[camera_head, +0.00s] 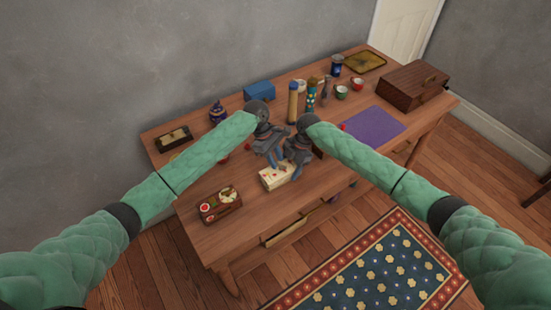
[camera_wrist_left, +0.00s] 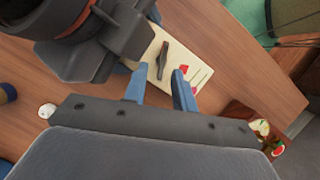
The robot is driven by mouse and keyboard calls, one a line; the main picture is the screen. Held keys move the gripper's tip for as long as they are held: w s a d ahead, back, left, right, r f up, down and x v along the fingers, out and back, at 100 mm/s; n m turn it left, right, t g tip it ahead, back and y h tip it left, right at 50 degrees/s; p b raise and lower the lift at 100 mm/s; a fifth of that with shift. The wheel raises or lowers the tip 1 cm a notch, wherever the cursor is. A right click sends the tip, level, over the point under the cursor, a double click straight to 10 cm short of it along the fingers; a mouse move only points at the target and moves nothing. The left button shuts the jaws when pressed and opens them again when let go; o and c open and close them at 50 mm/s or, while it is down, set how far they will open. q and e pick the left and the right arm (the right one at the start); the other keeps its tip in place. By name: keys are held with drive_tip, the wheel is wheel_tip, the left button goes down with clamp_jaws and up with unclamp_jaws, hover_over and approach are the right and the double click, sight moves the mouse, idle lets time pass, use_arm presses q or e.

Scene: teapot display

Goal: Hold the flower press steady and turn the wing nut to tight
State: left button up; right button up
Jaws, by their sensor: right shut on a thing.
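The flower press (camera_head: 270,180) is a cream block with red marks, lying near the front edge of the table; it also shows in the left wrist view (camera_wrist_left: 190,62). A dark wing nut (camera_wrist_left: 162,62) stands on its top in the left wrist view. My left gripper (camera_head: 272,161) is open above the press, its blue fingertips (camera_wrist_left: 157,82) apart with nothing between them, short of the nut. My right gripper (camera_head: 296,173) is shut on the press at its side; its dark body hides part of the press in the left wrist view.
A dark box with red and white items (camera_head: 220,204) stands left of the press. A purple mat (camera_head: 373,123), wooden chest (camera_head: 411,86), blue box (camera_head: 259,91), jars and cups stand farther back. The table's front edge (camera_head: 300,218) is close.

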use_arm(q)
clamp_jaws()
drive_tip(key=m, duration=0.1)
drive_tip(key=m+g, duration=0.1)
drive_tip(key=m, duration=0.1)
drive_tip(key=m+y, duration=0.1)
drive_tip(key=shift+w+d+m+g, duration=0.3)
drive_tip(key=shift+w, duration=0.05)
idle(0.4)
unclamp_jaws()
